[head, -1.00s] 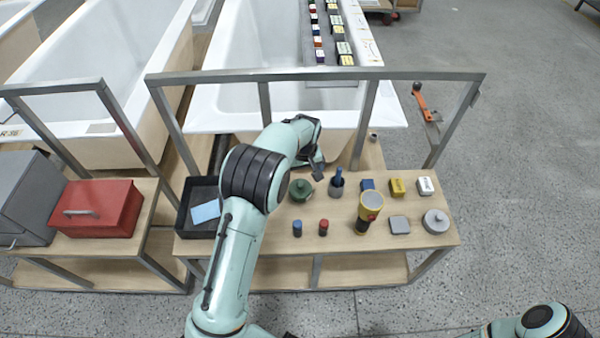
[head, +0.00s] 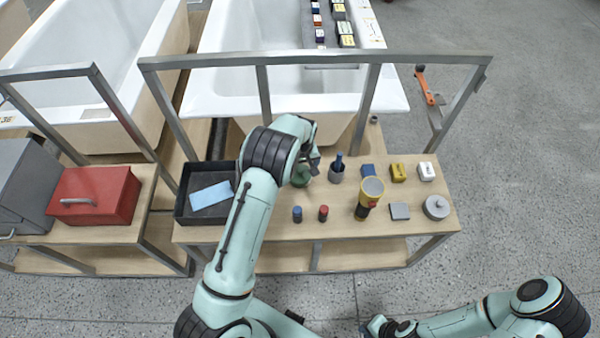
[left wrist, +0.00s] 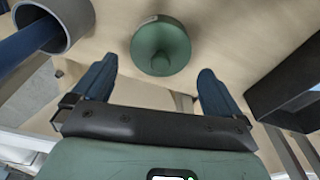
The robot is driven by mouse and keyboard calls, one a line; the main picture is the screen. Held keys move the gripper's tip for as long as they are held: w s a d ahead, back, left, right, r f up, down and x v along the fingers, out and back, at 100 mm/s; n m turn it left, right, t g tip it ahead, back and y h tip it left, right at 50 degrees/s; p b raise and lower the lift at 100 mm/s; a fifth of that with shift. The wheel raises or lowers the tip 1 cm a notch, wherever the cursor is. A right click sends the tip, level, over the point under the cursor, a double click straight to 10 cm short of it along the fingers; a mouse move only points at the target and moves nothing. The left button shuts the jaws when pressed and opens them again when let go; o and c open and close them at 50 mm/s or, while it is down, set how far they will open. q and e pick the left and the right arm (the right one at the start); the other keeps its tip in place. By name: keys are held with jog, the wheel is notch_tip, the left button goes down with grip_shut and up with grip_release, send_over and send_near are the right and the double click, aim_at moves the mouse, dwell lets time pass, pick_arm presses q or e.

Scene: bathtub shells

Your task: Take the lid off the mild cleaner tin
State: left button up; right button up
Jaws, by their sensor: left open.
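A round green tin (head: 301,178) with a knobbed lid stands on the wooden bench, partly hidden by my left arm in the head view. In the left wrist view the green tin (left wrist: 160,35) shows from above, its knob facing the camera. My left gripper (left wrist: 157,68) is open and empty, its blue fingers pointing at the tin on either side of the knob, apart from it. In the head view the left gripper (head: 314,161) is just above the tin. A grey round lidded tin (head: 437,207) stands at the bench's right end. I cannot read a label on either tin. My right gripper (head: 378,325) is low at the front, its jaws unclear.
A grey cup (head: 337,174) with a blue-handled tool stands close right of the green tin. A black tray (head: 182,207) with a blue sheet is on the left. A metal rail (head: 420,60) spans the back.

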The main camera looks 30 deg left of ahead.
aim_at(300, 169)
pick_arm(q)
jog(key=f, duration=0.3)
jog(key=shift+w+a+f, duration=0.2)
jog(key=shift+f, duration=0.15)
pick_arm(e)
jog(key=shift+w+r, duration=0.3)
jog(key=shift+w, duration=0.05)
pick_arm(q)
jog(key=shift+s, duration=0.1)
jog(key=c, duration=0.8)
jog(key=shift+r, duration=0.15)
notch_tip(300, 169, up, 19)
jog(key=s+a+f+b, duration=0.2)
jog(key=s+a+b, duration=0.2)
jog(key=s+a, duration=0.45)
jog(key=f, duration=0.5)
jog(key=w+a+f+b, duration=0.1)
jog(key=f, duration=0.4)
jog(key=w+f, duration=0.1)
jog(key=f, duration=0.4)
jog(key=shift+a, duration=0.35)
jog(key=shift+w+f, duration=0.15)
jog(key=shift+f, duration=2.4)
pick_arm(e)
jog(key=s+f, duration=0.4)
jog(key=f, duration=0.3)
jog(key=shift+s+g, duration=0.3)
jog(key=shift+s, duration=0.1)
